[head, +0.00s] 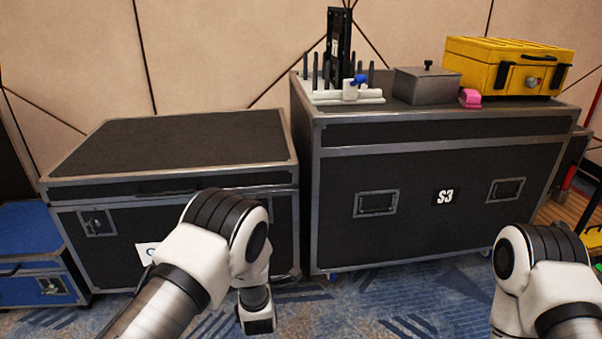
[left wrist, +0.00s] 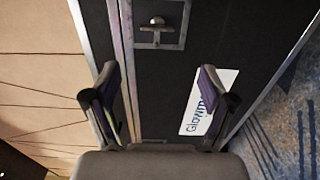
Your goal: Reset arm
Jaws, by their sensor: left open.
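My left arm (head: 225,240) comes in from the lower left of the head view, in front of the lower black flight case (head: 190,140). Its fingers are hidden there. In the left wrist view my left gripper (left wrist: 160,100) is open with nothing between its fingers. Behind the fingers are a black case front with a metal latch (left wrist: 160,22) and a white label (left wrist: 208,100). My right arm (head: 545,265) shows at the lower right of the head view, in front of the case marked S3; its gripper is out of view.
The taller S3 case (head: 420,235) carries a rack with black pegs (head: 345,95), a grey lidded box (head: 425,87), a pink block (head: 470,98) and a yellow case (head: 507,68). The lower case's top is bare. A blue case (head: 35,245) stands at far left. Blue carpet (head: 400,300) lies in front.

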